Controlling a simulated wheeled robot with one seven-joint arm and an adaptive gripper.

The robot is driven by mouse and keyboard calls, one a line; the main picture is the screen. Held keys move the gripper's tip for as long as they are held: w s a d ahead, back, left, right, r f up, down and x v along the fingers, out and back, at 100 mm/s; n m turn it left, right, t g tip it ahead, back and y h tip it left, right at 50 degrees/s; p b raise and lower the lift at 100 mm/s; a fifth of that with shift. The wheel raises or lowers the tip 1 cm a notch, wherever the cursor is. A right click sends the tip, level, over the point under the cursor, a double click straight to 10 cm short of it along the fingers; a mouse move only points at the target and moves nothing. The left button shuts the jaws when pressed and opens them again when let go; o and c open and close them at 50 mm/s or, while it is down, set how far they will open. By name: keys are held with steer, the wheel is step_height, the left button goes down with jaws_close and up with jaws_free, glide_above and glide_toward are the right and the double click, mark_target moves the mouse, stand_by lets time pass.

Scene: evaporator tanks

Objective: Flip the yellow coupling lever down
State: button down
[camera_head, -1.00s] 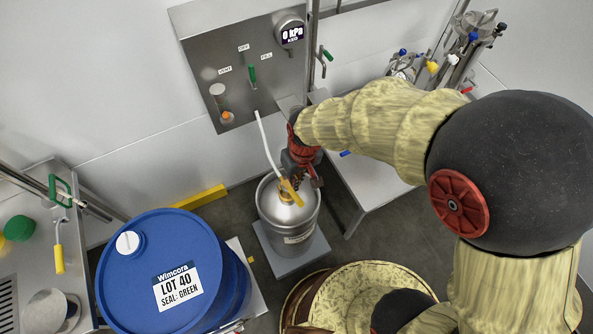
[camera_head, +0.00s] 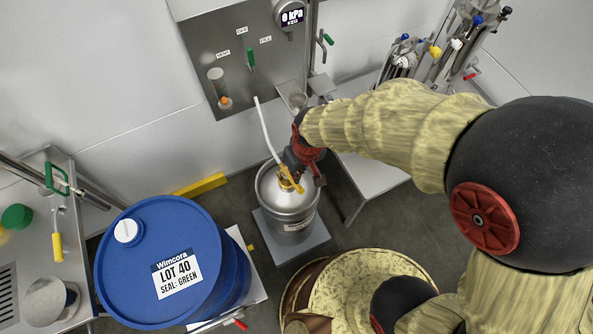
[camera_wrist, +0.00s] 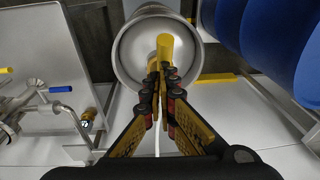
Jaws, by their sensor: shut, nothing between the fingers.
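The yellow coupling lever (camera_head: 291,180) sits on the coupler at the top of the steel keg (camera_head: 293,222). In the wrist view, the lever (camera_wrist: 166,50) points away from the camera over the keg's top (camera_wrist: 129,50). My gripper (camera_head: 294,174) is low over the keg, right at the lever. In the wrist view, my gripper's fingers (camera_wrist: 160,72) are closed together with their tips at the lever's near end, holding nothing. Whether they touch it I cannot tell. The fingers hide most of the coupler.
A white hose (camera_head: 265,130) runs from the steel wall panel (camera_head: 222,60) to the coupler. A blue drum (camera_head: 130,275) stands left of the keg. A steel bench (camera_head: 375,180) stands to the right. A yellow floor block (camera_head: 203,186) lies behind.

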steer(key=shift+s+d+f, duration=0.1)
steer(key=shift+s+d+f+t+y+b, duration=0.35)
steer(key=shift+s+f+t+y+b, duration=0.35)
steer(key=shift+b, duration=0.7)
steer(key=shift+s+d+f+h+b, duration=0.15)
steer(key=shift+s+d+f+b, duration=0.15)
steer(key=shift+f, duration=0.2)
steer(key=shift+s+d+f+h+b, duration=0.15)
steer(key=shift+s+f+b, duration=0.1)
steer(key=shift+f+b, duration=0.15)
steer(key=shift+f, duration=0.1)
